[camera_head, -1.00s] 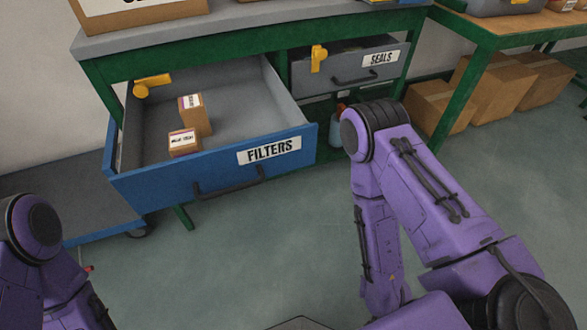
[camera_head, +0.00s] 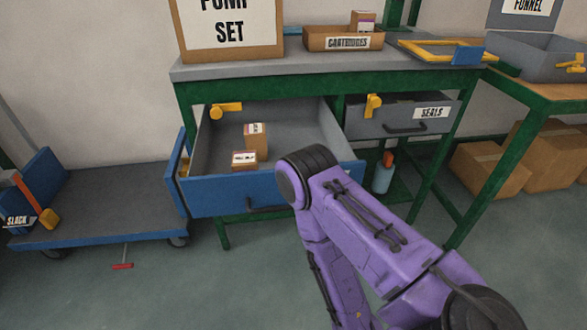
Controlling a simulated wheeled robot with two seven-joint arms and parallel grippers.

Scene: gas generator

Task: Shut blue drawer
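The blue drawer (camera_head: 228,195) is pulled out from the left side of the green-framed workbench (camera_head: 290,89). Its dark handle (camera_head: 262,207) is partly behind my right arm, and its FILTERS label is hidden. Two small brown boxes stand inside it: a rear one (camera_head: 256,139) and a front one (camera_head: 238,160). A yellow latch (camera_head: 226,109) sits at the drawer opening's upper left. My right arm's purple links cross in front of the drawer's right part, but its gripper is out of the picture. My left gripper is not in view.
A grey SEALS drawer (camera_head: 411,118) is shut at the right. A blue flat cart (camera_head: 100,232) stands to the left, close to the open drawer. A red-handled tool (camera_head: 122,266) lies on the floor. Cardboard boxes (camera_head: 490,168) sit under the right table.

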